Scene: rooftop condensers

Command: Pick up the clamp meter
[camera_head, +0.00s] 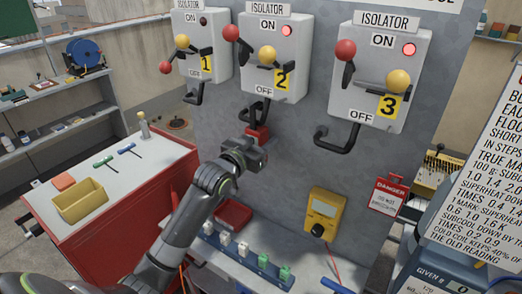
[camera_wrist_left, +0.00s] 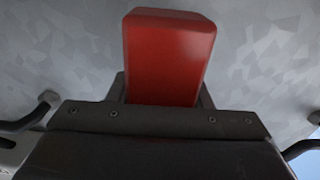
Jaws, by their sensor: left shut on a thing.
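The clamp meter (camera_head: 258,132), as far as I can tell, is the red-bodied thing below isolator 2, against the grey panel. Dark curved parts show just above it. I cannot tell whether these are its jaws or the handle below the isolator box. My left gripper (camera_head: 246,147) is shut on its red body from below. In the left wrist view the red body (camera_wrist_left: 168,55) stands up between the fingers, with a dark gripper part across its lower end. Its face and display are not visible. My right gripper is not in view.
Isolator boxes (camera_head: 380,75) with levers and projecting black handles are on the panel. A yellow meter (camera_head: 322,215) stands lower right. Below are a red tray (camera_head: 233,212) and a blue strip with several small blocks. A red cabinet (camera_head: 110,240) stands left.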

